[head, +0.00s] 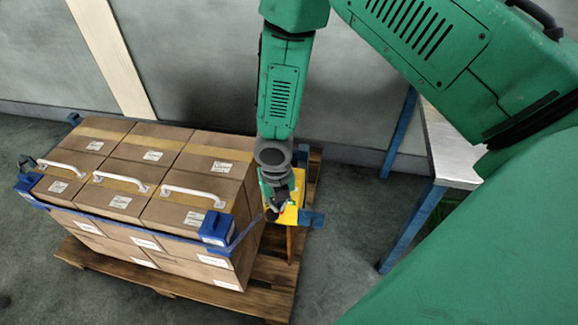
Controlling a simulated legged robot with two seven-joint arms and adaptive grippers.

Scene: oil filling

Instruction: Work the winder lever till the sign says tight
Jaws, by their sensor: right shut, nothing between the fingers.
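A yellow unit (290,214) with a green patch stands at the right side of the strapped boxes; it looks like the winder. A blue piece (313,219) sticks out to its right; I cannot tell whether it is the lever. My right gripper (273,212) points down in front of the yellow unit, shut and empty, and covers part of it. I cannot tell whether it touches the unit. No readable sign text shows. A blue strap (130,226) runs around the stacked cartons (150,185). My left gripper is out of view.
The cartons stand on a wooden pallet (190,289), with white handles across their tops and blue corner guards (216,227). A metal-topped table (448,150) with blue legs stands at the right. Floor is clear between pallet and table. A wall is behind.

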